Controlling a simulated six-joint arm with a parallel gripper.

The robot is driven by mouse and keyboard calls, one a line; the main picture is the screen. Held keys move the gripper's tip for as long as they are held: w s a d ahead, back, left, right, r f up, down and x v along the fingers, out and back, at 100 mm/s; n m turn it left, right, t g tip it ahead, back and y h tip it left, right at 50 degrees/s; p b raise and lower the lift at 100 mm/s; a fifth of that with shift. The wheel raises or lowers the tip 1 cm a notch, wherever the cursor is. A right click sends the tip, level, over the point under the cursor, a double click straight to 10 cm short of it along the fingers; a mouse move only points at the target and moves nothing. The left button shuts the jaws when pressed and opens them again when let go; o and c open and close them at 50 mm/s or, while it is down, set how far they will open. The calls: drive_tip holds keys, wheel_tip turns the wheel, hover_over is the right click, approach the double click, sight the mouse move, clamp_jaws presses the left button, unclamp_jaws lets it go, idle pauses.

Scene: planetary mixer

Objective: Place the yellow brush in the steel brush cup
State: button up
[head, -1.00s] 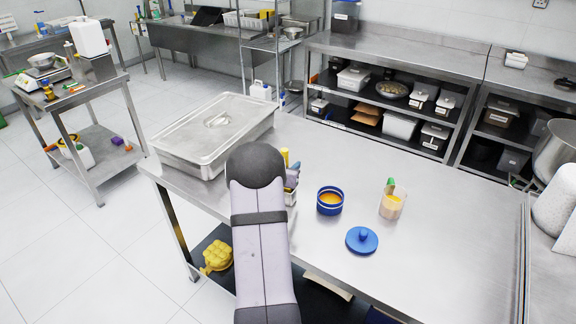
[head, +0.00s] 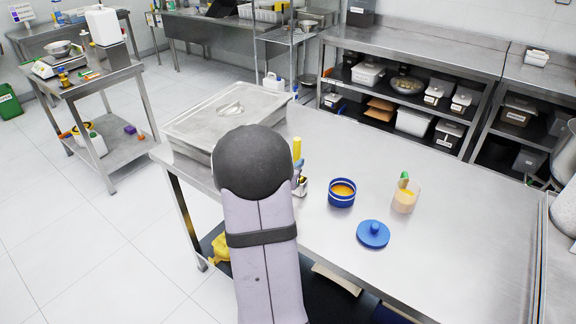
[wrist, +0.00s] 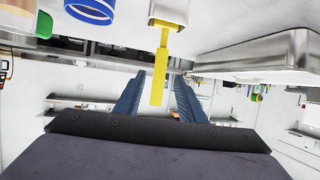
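The cup (head: 302,189) is partly hidden by my arm in the head view. My gripper (wrist: 159,76) is open, its two blue fingers on either side of the yellow handle with a visible gap on each side. The inside of the cup is hidden.
A lidded steel pan (head: 215,108) lies behind left. The table's right side is clear.

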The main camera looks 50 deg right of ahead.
drive_tip(key=shift+s+a+r, duration=0.2)
drive_tip(key=shift+a+r, duration=0.1)
drive_tip(key=shift+a, duration=0.35)
drive_tip(key=w+a+f+n+t+y, duration=0.1)
drive_tip(key=w+a+f+n+y, duration=0.2)
drive_tip(key=a, duration=0.6)
drive_tip(key=w+a+f+n+t+y, duration=0.1)
drive_tip(key=w+a+n+t+y, duration=0.2)
drive_tip(key=a, duration=0.5)
drive_tip(key=w+a+f+n+y, duration=0.1)
drive_tip(key=w+a+n+y, duration=0.15)
drive_tip(key=w+a, duration=0.45)
drive_tip(key=s+a+f+n+g+y, duration=0.1)
drive_tip(key=s+a+f+y, duration=0.1)
drive_tip(key=s+a, duration=0.35)
drive_tip(key=s+a+f+n+g+y, duration=0.1)
drive_tip(key=s+a+n+y, duration=0.1)
drive_tip(key=a, duration=0.7)
drive_tip(key=s+a+n+g, duration=0.1)
drive_tip(key=s+a+g, duration=0.1)
drive_tip(key=s, duration=0.5)
drive_tip(key=s+a+f+n+g, duration=0.1)
drive_tip(key=s+a+n+g, duration=0.1)
drive_tip(key=s, duration=0.6)
drive_tip(key=shift+a+f+g, duration=0.3)
drive_tip(key=shift+a+g, duration=0.4)
drive_tip(key=shift+a, duration=0.55)
